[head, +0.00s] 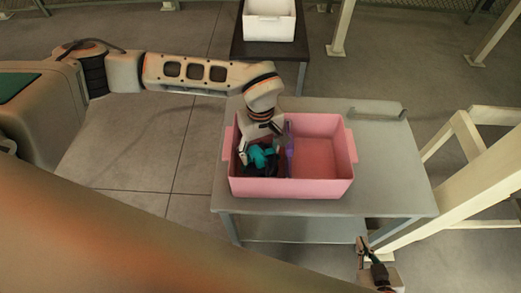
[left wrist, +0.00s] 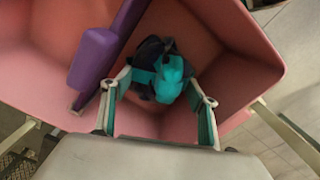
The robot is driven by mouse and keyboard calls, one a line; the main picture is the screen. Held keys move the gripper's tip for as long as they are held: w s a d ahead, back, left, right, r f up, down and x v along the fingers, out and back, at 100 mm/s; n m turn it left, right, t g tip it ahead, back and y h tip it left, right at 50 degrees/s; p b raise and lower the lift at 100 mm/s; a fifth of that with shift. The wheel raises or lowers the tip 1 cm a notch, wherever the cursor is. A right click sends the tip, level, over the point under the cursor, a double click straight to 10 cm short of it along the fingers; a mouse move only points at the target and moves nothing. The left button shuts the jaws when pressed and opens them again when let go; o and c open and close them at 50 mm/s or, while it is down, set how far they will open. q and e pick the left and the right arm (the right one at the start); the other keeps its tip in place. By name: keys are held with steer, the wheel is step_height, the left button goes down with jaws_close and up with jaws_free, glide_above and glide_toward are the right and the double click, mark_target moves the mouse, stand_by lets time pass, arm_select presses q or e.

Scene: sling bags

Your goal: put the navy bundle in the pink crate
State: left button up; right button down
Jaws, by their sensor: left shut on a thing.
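The pink crate (head: 325,187) stands on a grey table, and its walls fill much of the left wrist view (left wrist: 235,85). My left gripper (head: 257,148) reaches down inside the crate's left part. It is shut on the navy bundle (head: 262,158), which is dark navy with a large teal part. In the left wrist view the bundle (left wrist: 168,78) sits between the fingertips, inside the crate walls. Whether it touches the crate floor is unclear. My right gripper (head: 369,256) is low at the table's front right, away from the crate; its jaw opening is unclear.
A purple upright piece (head: 289,150) stands in the crate just right of the bundle; it also shows in the left wrist view (left wrist: 93,58). The crate's right part is empty. The grey table (head: 390,190) has bare room on the right. A white crate (head: 269,28) stands on a dark table behind.

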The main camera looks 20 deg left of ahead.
arm_select(q)
steer(key=o, duration=1)
steer(key=shift+o, duration=0.3)
step_height(320, 180, up, 12)
steer(key=p, duration=0.1)
steer(key=shift+s, duration=0.1)
